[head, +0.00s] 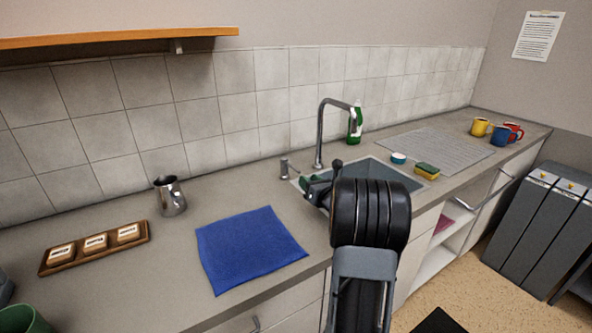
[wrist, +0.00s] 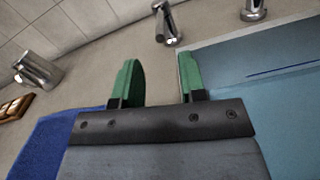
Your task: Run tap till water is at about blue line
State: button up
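The chrome tap (head: 320,135) with its bent spout stands behind the sink (head: 385,172); its base (wrist: 253,10) shows at the top of the wrist view. A short metal lever post (head: 284,168) stands left of the tap, and it shows in the wrist view (wrist: 167,25) just beyond my fingers. My gripper (wrist: 158,75) has green fingers, apart and empty, above the counter at the sink's left edge. In the head view my gripper (head: 312,184) is partly behind my arm. A dark blue line (wrist: 285,71) runs along the sink's inner wall. I cannot tell the water level or whether water flows.
A blue cloth (head: 250,248) and a metal jug (head: 170,195) lie left of the sink. A green bottle (head: 355,125) stands behind it. A sponge (head: 427,171), a round teal-and-white item (head: 398,158), a drainboard (head: 435,148) and mugs (head: 500,135) are to the right.

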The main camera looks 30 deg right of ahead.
aim_at(300, 173)
jog(key=w, duration=0.3)
jog(key=w+p, duration=0.1)
jog(key=w, duration=0.4)
jog(key=shift+w+d, duration=0.25)
jog(key=shift+w, duration=0.1)
jog(key=shift+c, duration=0.2)
grip_shut()
